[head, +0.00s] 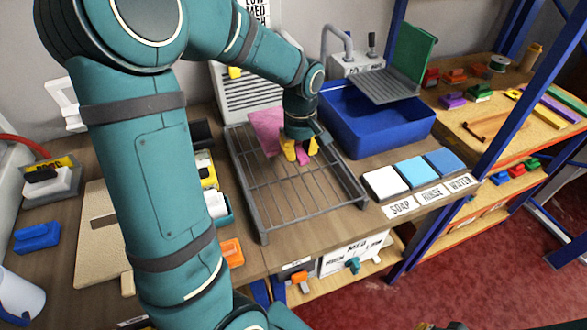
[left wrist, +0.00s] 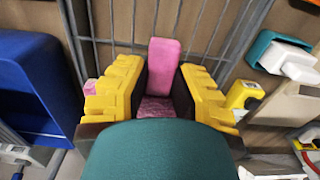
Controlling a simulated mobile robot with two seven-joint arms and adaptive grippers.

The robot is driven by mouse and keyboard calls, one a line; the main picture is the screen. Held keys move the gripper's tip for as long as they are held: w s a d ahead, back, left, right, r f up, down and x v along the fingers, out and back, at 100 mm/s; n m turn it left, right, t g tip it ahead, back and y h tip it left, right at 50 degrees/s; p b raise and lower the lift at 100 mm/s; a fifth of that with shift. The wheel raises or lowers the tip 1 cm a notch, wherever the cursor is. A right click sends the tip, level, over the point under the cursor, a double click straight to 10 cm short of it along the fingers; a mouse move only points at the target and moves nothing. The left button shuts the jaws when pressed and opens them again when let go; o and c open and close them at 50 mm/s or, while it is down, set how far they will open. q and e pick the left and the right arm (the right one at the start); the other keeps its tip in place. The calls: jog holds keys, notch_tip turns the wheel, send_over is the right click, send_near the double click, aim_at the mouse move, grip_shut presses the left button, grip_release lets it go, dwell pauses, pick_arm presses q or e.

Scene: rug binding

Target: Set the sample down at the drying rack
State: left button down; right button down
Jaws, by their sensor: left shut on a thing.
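The sample is a pink, flat piece (head: 265,130); it also shows between the fingers in the left wrist view (left wrist: 163,62). My left gripper (head: 299,150), with yellow fingers, is shut on the sample. The drying rack is a grey wire grid in a raised frame (head: 262,223) on the bench. The gripper and sample are over the rack's far part. The rack's bars show behind the sample in the left wrist view (left wrist: 240,35). I cannot tell whether the sample touches the bars.
A blue basin (head: 350,130) with a tap stands right of the rack. White and blue pads (head: 385,182) lie right of the rack's front, with labels before them. Small yellow and white items (head: 207,170) stand close on its left. The rack's front half is bare.

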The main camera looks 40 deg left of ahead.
aim_at(299, 179)
pick_arm(q)
notch_tip(299, 179, down, 8)
jog(key=shift+f+b, duration=0.1)
jog(key=shift+b, duration=0.7)
jog(key=shift+f, duration=0.15)
jog(key=c, duration=0.9)
grip_release()
jog(key=shift+w+r, duration=0.1)
jog(key=shift+r, duration=0.25)
notch_tip(299, 179, up, 12)
jog(key=p, duration=0.2)
jog(key=shift+f+p, duration=0.2)
jog(key=shift+p, duration=0.15)
